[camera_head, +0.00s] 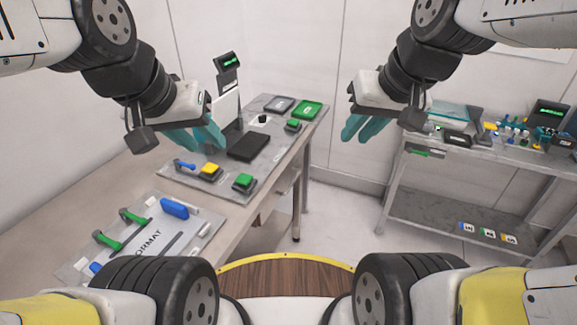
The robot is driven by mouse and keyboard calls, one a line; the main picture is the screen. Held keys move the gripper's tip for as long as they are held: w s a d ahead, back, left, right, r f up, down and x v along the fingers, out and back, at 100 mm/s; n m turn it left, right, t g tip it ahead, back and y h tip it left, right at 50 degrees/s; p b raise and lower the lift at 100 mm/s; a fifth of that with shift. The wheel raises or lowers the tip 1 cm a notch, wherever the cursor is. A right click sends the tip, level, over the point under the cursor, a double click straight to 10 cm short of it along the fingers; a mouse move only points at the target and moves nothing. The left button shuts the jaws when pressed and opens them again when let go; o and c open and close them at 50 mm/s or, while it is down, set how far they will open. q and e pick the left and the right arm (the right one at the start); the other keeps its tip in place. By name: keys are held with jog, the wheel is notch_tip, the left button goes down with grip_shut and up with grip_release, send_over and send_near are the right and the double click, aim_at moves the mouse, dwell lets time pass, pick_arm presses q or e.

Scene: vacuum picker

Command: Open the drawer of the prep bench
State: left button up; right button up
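Two benches are in view, and no label shows which is the prep bench. The left bench (262,180) has a wooden-toned frame, with a drawer-like box partly visible under its top. The grey right bench (398,190) has a green handle (420,153) at its front edge below the top; whether it belongs to a drawer is unclear. My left gripper (203,138) hangs above the left bench with its teal fingers apart and empty. My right gripper (364,127) is in the air left of the right bench, its teal fingers apart and empty. Neither visibly touches anything.
On the left bench are a black scale (248,147), yellow button (210,169), green button (244,181), green tray (307,109) and a plate (150,240) with green handles. Clear floor (335,215) lies between the benches.

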jog(key=w+a+f+g+y, duration=0.1)
jog(key=w+a+f+g, duration=0.15)
jog(key=w, duration=0.45)
jog(key=w+a+f+g+y, duration=0.1)
jog(key=w+f, duration=0.3)
jog(key=w, duration=0.2)
jog(key=m+y, duration=0.1)
jog(key=y, duration=0.6)
send_near(292, 182)
jog(key=s+a+r, duration=0.3)
jog(key=s+r, duration=0.3)
jog(key=r, duration=0.5)
jog(key=w+d+f+m+t+y, duration=0.1)
jog(key=w+f+m+t, duration=0.1)
jog(key=f, duration=0.6)
jog(key=w+d+f+m+t+y, duration=0.1)
jog(key=w+f+m+t+y, duration=0.15)
jog(key=f, duration=0.45)
jog(key=shift+h, duration=0.35)
jog(key=x, duration=0.8)
jog(key=shift+s+a+f, duration=0.1)
jog(key=shift+s+f, duration=0.05)
jog(key=shift+f, duration=0.05)
grip_shut()
